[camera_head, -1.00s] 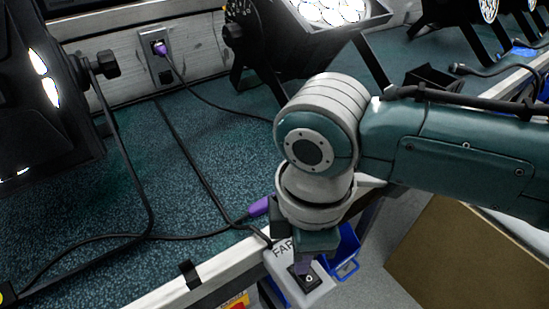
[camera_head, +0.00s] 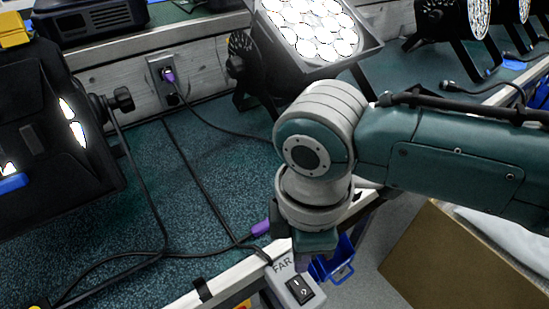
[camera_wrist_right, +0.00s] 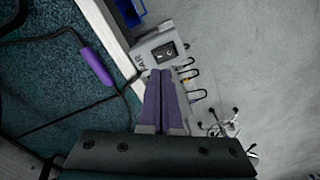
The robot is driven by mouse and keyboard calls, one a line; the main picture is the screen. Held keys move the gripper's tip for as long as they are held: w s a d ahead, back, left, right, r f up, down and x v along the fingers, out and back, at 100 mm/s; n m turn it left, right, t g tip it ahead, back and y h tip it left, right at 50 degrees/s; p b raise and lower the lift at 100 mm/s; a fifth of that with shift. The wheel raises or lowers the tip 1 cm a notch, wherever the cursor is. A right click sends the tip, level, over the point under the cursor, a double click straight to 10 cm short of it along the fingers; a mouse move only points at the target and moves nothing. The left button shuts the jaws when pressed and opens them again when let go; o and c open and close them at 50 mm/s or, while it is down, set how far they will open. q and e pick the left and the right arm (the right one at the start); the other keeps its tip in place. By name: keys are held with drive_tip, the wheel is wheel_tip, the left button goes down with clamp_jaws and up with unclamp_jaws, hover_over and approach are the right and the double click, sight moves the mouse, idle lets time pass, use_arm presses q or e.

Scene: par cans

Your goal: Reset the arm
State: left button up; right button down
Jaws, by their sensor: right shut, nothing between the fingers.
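My right arm comes in from the right in the head view. Its gripper (camera_head: 303,264) points down at the table's front edge, just above a grey box marked FAR with a black rocker switch (camera_head: 300,290). In the right wrist view the purple fingers (camera_wrist_right: 163,100) are together with nothing between them. The switch box (camera_wrist_right: 160,52) lies just beyond the fingertips there; I cannot tell whether they touch it. My left gripper is in neither view.
A black par can (camera_head: 60,140) stands at the left and a lit one (camera_head: 310,30) at the back. A purple plug (camera_head: 168,76) sits in the wall socket. Cables cross the teal table (camera_head: 190,220). A blue bin (camera_head: 335,265) and a cardboard box (camera_head: 440,265) are beyond the edge.

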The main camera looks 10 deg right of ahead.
idle(0.4)
drive_tip(key=s+a+r+m+t+y+p, duration=0.1)
drive_tip(key=s+a+r+m+y+p, duration=0.2)
drive_tip(key=s+a+r+m+p, duration=0.35)
drive_tip(key=s+d+r+m+t+h+p, duration=0.1)
drive_tip(key=s+d+r+m+h+p, duration=0.2)
drive_tip(key=d+r, duration=0.45)
drive_tip(key=s+d+r+m+t+p, duration=0.1)
drive_tip(key=s+d+r+m+t, duration=0.15)
drive_tip(key=d+r+m, duration=0.5)
wheel_tip(320, 180, up, 36)
drive_tip(key=n+p, duration=0.3)
drive_tip(key=p, duration=3.4)
drive_tip(key=shift+s+d+f+g, duration=0.15)
drive_tip(key=shift+d+f+g, duration=0.1)
drive_tip(key=shift+d+g, duration=0.2)
